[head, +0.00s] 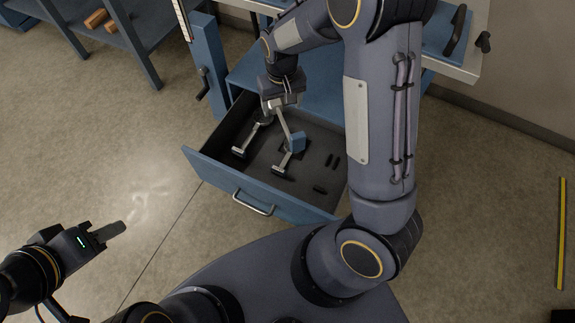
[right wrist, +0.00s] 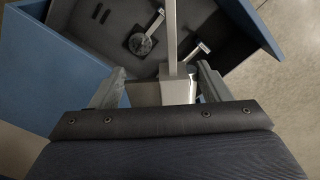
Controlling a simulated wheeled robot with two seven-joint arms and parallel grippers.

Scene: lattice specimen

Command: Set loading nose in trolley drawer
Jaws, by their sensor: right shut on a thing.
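The trolley drawer (head: 222,170) is pulled open, with blue outer walls, a dark floor and a metal handle; it also shows in the right wrist view (right wrist: 48,72). My right gripper (head: 273,103) is over the drawer's back left part. It is shut on a metal piece, which I take as the loading nose (right wrist: 172,92).
In the drawer lie a T-shaped metal piece (head: 240,150), another metal piece (head: 284,166) and several small black parts (head: 320,189). The blue trolley stands behind. A shelf with wooden pieces (head: 96,19) is at the upper left. Floor left of the drawer is clear.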

